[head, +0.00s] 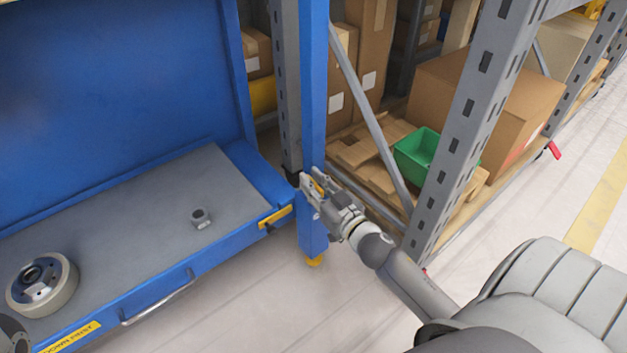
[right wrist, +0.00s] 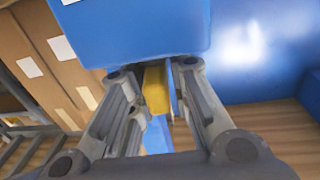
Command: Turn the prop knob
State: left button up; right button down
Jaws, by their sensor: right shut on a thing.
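A blue upright post (head: 313,90) stands at the right end of the blue unit. My right gripper (head: 313,184) is at this post, its fingers pointing left and up. A small yellow piece shows between its fingers, and it also shows in the right wrist view (right wrist: 155,88); I take it for the prop knob. The gripper is shut on it. In the right wrist view my right gripper (right wrist: 160,85) has one finger on each side of the yellow piece, close under a blue panel (right wrist: 140,30). The fingers partly hide the knob.
The blue unit's grey tray surface (head: 130,220) carries a wheel (head: 62,290) and a small metal nut-like part (head: 200,217). Grey racking (head: 470,130) with a green bin (head: 415,155) and cardboard boxes (head: 520,95) stands close to my right arm. The floor in front is clear.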

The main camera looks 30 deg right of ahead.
jog(key=c, duration=1.5)
grip_release()
jog(key=s, duration=1.2)
